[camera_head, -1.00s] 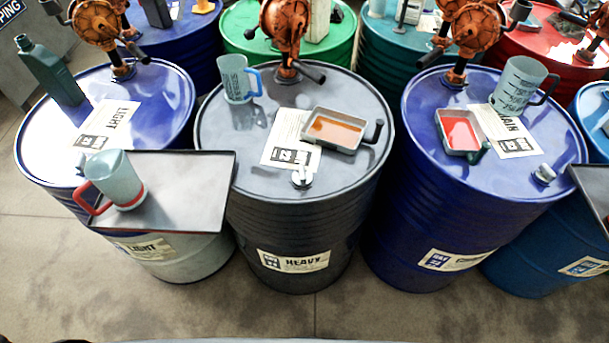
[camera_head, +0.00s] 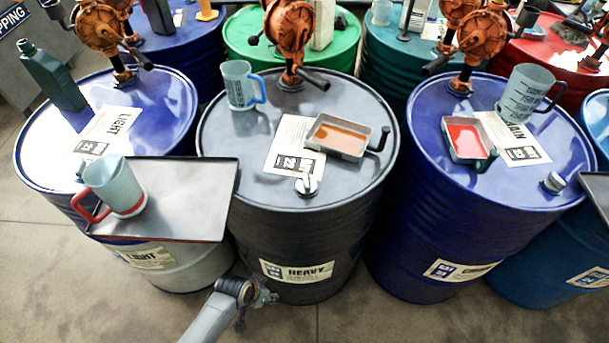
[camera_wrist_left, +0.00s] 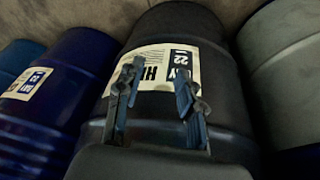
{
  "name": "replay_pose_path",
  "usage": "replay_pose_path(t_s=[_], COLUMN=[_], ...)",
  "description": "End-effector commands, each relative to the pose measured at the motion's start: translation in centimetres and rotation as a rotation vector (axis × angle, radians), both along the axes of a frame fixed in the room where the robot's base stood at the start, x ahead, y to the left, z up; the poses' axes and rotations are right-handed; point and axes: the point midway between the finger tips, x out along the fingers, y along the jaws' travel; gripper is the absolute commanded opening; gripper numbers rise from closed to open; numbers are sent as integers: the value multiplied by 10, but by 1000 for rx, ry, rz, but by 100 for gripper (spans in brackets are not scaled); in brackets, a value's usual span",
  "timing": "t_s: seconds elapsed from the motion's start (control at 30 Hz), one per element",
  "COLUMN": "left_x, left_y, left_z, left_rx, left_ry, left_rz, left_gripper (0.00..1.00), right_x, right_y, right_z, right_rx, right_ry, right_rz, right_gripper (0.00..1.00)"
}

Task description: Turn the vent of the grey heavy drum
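The grey heavy drum (camera_head: 300,230) stands in the middle of the front row. Its vent (camera_head: 306,184) is a small silvery cap at the near edge of the lid, apart from any gripper. My left gripper (camera_head: 266,295) is low in front of the drum, by its lower left side, below the HEAVY label. In the left wrist view the two fingers (camera_wrist_left: 157,88) are apart with nothing between them, and the drum's side (camera_wrist_left: 180,30) fills the view behind. The vent is not seen there. My right gripper is not in view.
A paper sheet (camera_head: 292,150), a tray of brown oil (camera_head: 338,138), a blue-handled jug (camera_head: 238,86) and an orange pump (camera_head: 290,30) are on the grey drum's lid. A dark tray (camera_head: 190,200) with a red-handled jug (camera_head: 118,185) juts out at left.

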Motion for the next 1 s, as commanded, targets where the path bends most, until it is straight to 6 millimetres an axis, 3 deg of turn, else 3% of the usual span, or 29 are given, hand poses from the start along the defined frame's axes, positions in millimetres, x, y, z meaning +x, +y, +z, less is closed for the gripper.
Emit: replay_pose_path(t_s=[0.03,0.07,0.2,0.47,0.6,1.0], left_x=[26,36,56,53,46,66], left_y=[-21,-31,-68,-105,-128,-178], left_z=[34,53,128,224,274,319], left_rx=[-27,-39,-81,-113,-109,-33], left_ry=[-38,-54,-106,-186,-250,-346], left_rz=[-67,-107,-276,-529,-739,-1306], left_gripper=[38,38,38,38,38,38], right_x=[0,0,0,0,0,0], right_y=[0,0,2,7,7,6], right_z=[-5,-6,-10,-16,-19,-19], right_rx=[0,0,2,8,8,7], right_ry=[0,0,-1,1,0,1], right_rz=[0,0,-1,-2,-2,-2], right_gripper=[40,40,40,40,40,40])
